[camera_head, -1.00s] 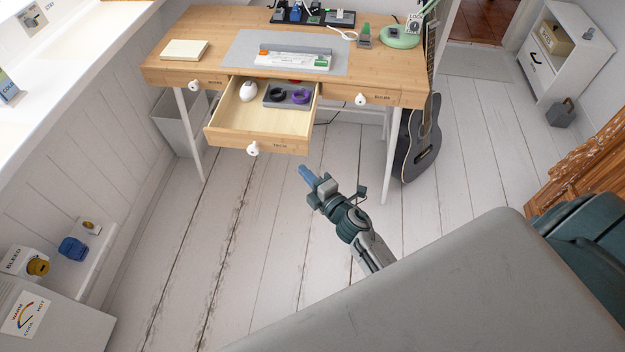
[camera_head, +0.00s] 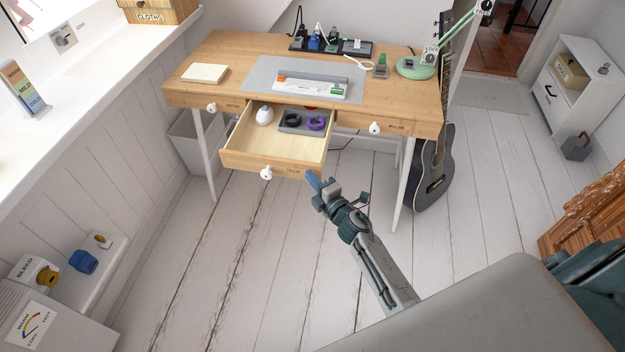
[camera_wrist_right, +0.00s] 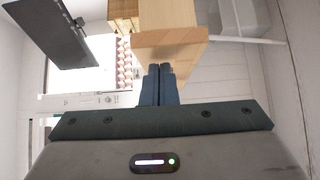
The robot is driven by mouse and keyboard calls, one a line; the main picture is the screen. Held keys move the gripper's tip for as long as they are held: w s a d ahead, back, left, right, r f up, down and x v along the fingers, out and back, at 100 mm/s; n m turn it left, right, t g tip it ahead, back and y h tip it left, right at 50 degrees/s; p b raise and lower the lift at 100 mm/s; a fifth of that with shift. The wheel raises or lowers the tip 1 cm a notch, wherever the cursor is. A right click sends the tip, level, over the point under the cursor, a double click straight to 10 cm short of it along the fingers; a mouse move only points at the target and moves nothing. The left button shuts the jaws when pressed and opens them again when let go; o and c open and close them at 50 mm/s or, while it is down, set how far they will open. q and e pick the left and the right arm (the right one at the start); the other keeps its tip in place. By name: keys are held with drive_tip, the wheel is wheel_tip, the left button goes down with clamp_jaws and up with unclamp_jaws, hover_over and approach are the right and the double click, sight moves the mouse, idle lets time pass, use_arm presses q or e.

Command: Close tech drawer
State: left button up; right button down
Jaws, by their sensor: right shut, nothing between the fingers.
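The tech drawer (camera_head: 248,160) is pulled out from the middle of the wooden desk (camera_head: 215,60). It has a white knob (camera_head: 266,174) on its front and holds a white mouse (camera_head: 265,116) and a grey tray with a black and a purple coil (camera_head: 316,123). My right gripper (camera_head: 313,181) is shut and empty, close to the right end of the drawer front. In the right wrist view its blue fingertips (camera_wrist_right: 159,80) are together just below the wooden drawer front (camera_wrist_right: 168,48); whether they touch it I cannot tell. My left gripper is not in view.
Closed drawers with knobs flank it on the left (camera_head: 211,107) and right (camera_head: 375,128). A black guitar (camera_head: 433,165) leans at the desk's right side. A waste bin (camera_head: 188,145) stands under the left side. The plank floor in front is clear.

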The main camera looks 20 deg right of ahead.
sight(326, 128)
drive_tip(key=w+d, duration=0.2)
drive_tip(key=w, duration=0.1)
drive_tip(key=w+d+b, duration=0.1)
drive_tip(key=w+d, duration=0.1)
drive_tip(key=w, duration=0.2)
drive_tip(key=w+d+b, duration=0.1)
drive_tip(key=w+d, duration=0.2)
drive_tip(key=shift+w+d, duration=0.1)
drive_tip(key=shift+w, duration=0.3)
drive_tip(key=w+d+b, duration=0.1)
drive_tip(key=w, duration=0.1)
drive_tip(key=w+d+b, duration=0.1)
drive_tip(key=w+d, duration=0.1)
drive_tip(key=w+d+b, duration=0.1)
drive_tip(key=w+d, duration=0.1)
drive_tip(key=w, duration=0.1)
drive_tip(key=shift+w+b, duration=0.1)
drive_tip(key=shift+b, duration=0.3)
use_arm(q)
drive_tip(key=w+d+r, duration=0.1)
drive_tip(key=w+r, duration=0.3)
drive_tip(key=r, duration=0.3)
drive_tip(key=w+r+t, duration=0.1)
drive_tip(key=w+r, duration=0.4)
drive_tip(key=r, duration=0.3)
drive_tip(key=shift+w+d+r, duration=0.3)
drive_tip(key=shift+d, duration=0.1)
use_arm(e)
drive_tip(key=shift+w+d, duration=0.15)
drive_tip(key=shift+w, duration=0.15)
